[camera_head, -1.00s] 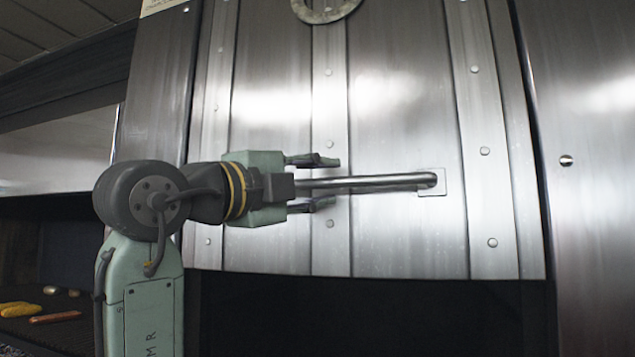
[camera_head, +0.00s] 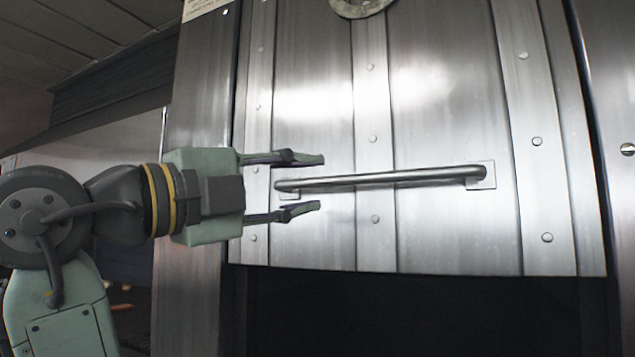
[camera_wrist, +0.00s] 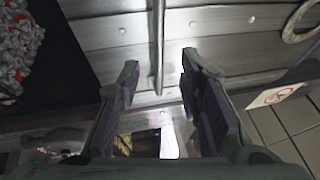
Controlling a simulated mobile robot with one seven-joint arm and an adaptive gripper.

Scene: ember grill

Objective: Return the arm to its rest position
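My gripper (camera_head: 318,183) reaches in from the left, open, with one finger above and one below the left end of the door's bar handle (camera_head: 400,180). No finger visibly closes on the bar, and how far they stand off it in depth cannot be told. The wrist view shows my gripper (camera_wrist: 160,70) with its two fingers spread and the bar's end (camera_wrist: 157,50) lying between their tips. The riveted steel door (camera_head: 430,100) hangs above a dark opening. My arm is bent at the left edge of the head view.
Glowing coals or embers (camera_wrist: 18,45) lie left in the wrist view. A metal ring (camera_head: 358,6) is at the door's top. A sign with a prohibition symbol (camera_wrist: 275,95) shows on the right in the wrist view. A steel panel (camera_head: 610,80) stands right of the door.

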